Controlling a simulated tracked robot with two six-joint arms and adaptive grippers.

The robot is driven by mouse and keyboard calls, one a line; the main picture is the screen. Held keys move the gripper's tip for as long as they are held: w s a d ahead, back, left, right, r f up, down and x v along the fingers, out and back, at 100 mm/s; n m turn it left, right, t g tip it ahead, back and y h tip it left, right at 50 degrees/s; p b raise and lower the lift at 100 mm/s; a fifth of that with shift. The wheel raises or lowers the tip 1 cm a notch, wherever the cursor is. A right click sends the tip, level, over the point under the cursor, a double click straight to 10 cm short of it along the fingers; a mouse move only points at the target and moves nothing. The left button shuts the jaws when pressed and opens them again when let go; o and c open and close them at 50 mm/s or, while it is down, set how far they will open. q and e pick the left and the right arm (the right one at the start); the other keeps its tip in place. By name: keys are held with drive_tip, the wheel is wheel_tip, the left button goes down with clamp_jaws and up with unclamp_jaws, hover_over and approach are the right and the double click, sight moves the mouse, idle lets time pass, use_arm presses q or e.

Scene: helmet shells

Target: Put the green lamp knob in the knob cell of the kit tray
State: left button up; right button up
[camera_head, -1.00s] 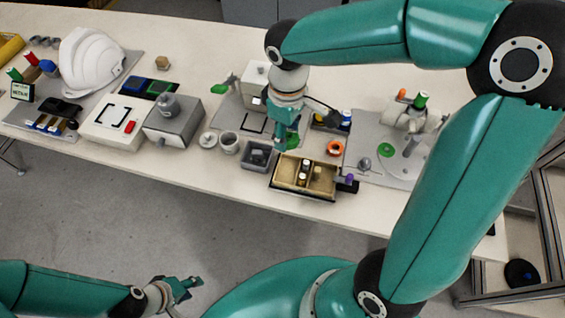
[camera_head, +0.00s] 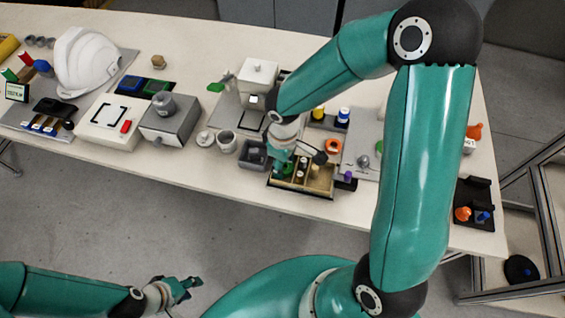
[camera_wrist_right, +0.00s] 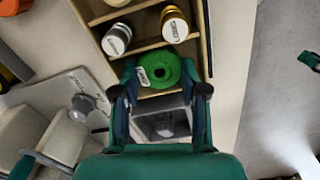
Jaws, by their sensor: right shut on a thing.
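The green lamp knob (camera_wrist_right: 158,68) is a round piece with a dark centre hole and a small white label. My right gripper (camera_wrist_right: 162,88) is shut on it, one finger on each side. The kit tray (camera_head: 318,193) is a wooden box with dividers on the table's front part. Its end cell lies under the knob in the right wrist view; I cannot tell whether the knob touches the tray. In the head view my right gripper (camera_head: 284,164) covers the tray's left end and hides most of the knob. My left gripper (camera_head: 188,286) is empty, fingers apart, before the table.
A purple-topped piece (camera_head: 348,177) is at the tray's right end.

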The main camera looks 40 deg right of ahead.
drive_tip(key=shift+f, duration=0.15)
drive_tip(key=o, duration=0.6)
drive_tip(key=shift+r, duration=0.25)
wheel_tip(320, 180, up, 12)
drive_tip(key=shift+p, duration=0.35)
